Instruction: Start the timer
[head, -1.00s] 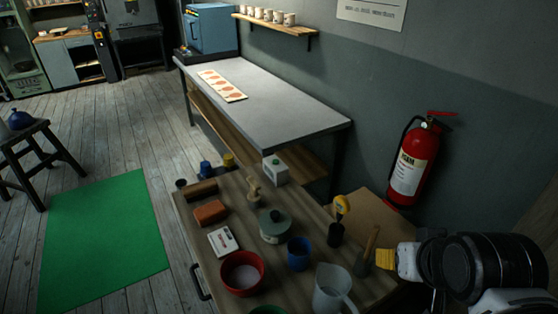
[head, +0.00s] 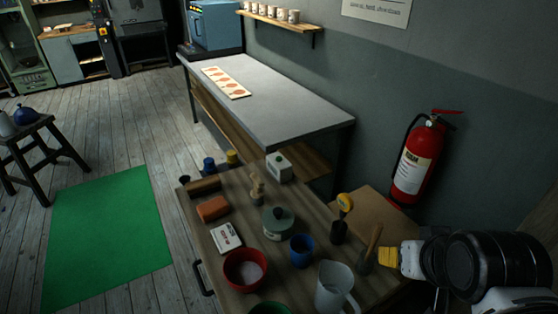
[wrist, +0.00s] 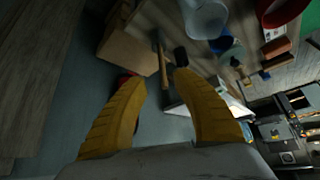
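A small white box with a green knob on top (head: 279,168), which looks like the timer, stands at the far right end of the wooden worktop (head: 232,195). A flat white device with a dark marking (head: 226,237) lies near the worktop's left edge; I cannot read it. My gripper (head: 388,257) has yellow fingers and is at the right of the head view, beside the worktop's right edge and apart from both items. In the wrist view my gripper (wrist: 158,78) shows its fingers spread with nothing held between them.
A grey table (head: 270,95) stands behind. A fire extinguisher (head: 417,160) hangs on the right wall. Floor is free around the green mat (head: 108,235).

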